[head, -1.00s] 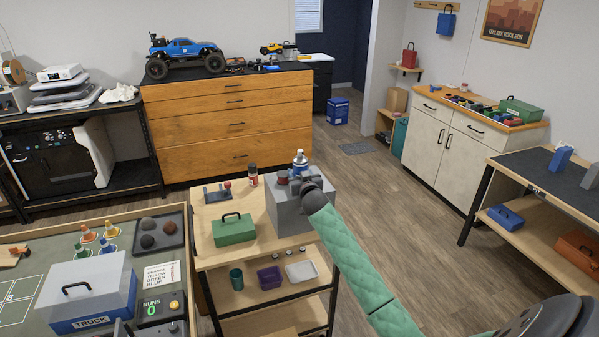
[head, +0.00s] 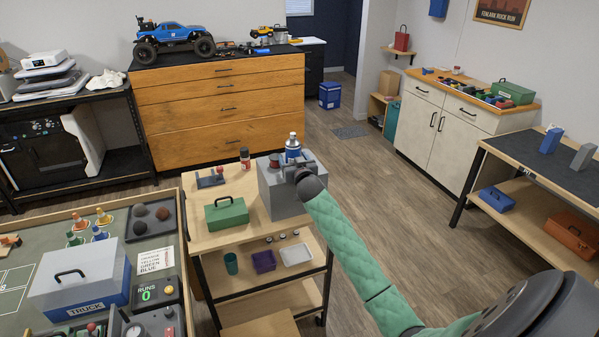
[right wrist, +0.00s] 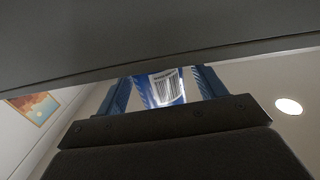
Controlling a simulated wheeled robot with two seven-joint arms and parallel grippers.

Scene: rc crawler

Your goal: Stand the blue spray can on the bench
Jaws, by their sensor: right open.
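The blue spray can (head: 293,149) has a white top and shows upright at the grey box (head: 284,202) on the wooden cart. Its base is hidden, so I cannot tell exactly what it rests on. My right gripper (head: 290,166) is open at the can, low beside the top of the box. In the right wrist view the can's barcode label (right wrist: 163,88) shows between the two blue fingers of my right gripper (right wrist: 162,92). A grey surface hides the upper part of that view. My left gripper is not in view.
A red-topped item (head: 275,161) is close left of the can. A red-capped bottle (head: 245,158) and a green toolbox (head: 226,213) stand on the cart. At right is a dark-topped bench (head: 555,168) with blue and grey blocks. Open floor separates it from the cart.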

